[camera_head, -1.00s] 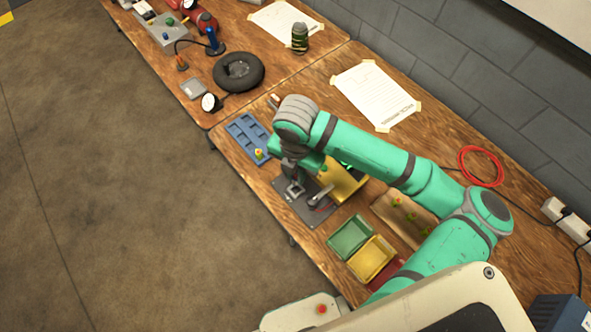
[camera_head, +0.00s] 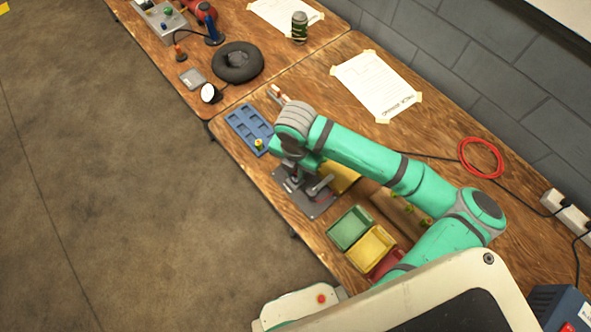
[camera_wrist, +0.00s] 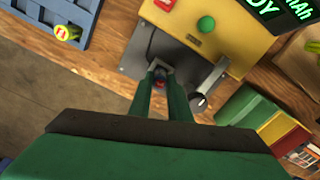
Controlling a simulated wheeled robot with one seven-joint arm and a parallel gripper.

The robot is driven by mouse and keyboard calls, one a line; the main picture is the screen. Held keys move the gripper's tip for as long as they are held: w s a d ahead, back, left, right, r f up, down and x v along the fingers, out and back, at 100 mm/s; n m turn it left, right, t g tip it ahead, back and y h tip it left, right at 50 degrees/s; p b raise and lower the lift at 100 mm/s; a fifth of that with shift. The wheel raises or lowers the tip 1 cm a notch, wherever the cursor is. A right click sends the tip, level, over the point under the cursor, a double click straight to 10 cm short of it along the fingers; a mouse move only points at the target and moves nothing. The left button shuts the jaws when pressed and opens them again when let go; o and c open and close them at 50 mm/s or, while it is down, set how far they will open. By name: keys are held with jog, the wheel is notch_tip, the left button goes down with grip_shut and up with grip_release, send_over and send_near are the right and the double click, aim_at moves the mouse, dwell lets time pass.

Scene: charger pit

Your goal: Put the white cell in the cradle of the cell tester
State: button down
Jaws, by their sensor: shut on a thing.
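The cell tester is a yellow box (camera_wrist: 205,28) with a green-lit display, on a grey base plate (camera_wrist: 140,52). Its metal cradle (camera_wrist: 150,68) is on the plate in the wrist view, with a black-knobbed lever (camera_wrist: 212,80) to the right. My gripper (camera_wrist: 162,84) is shut on a cell (camera_wrist: 159,76) at the cradle. Only its dark, reddish end shows; its white side is hidden between the fingers. I cannot tell whether it is seated. In the head view, my arm covers the fingers and part of the yellow box (camera_head: 345,177).
A blue tray (camera_head: 236,116) holding a yellow-green cell (camera_head: 259,144) lies left of the tester. Green (camera_head: 348,229), yellow (camera_head: 371,247) and red bins stand to its right. A wooden block with several cells (camera_head: 424,222) is behind them. A red cable coil lies at the back.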

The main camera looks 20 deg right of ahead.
jog(key=shift+f, duration=1.05)
dwell(1.1)
jog(key=c, duration=1.6)
grip_release()
jog(key=shift+o, duration=0.2)
jog(key=shift+r, duration=3.5)
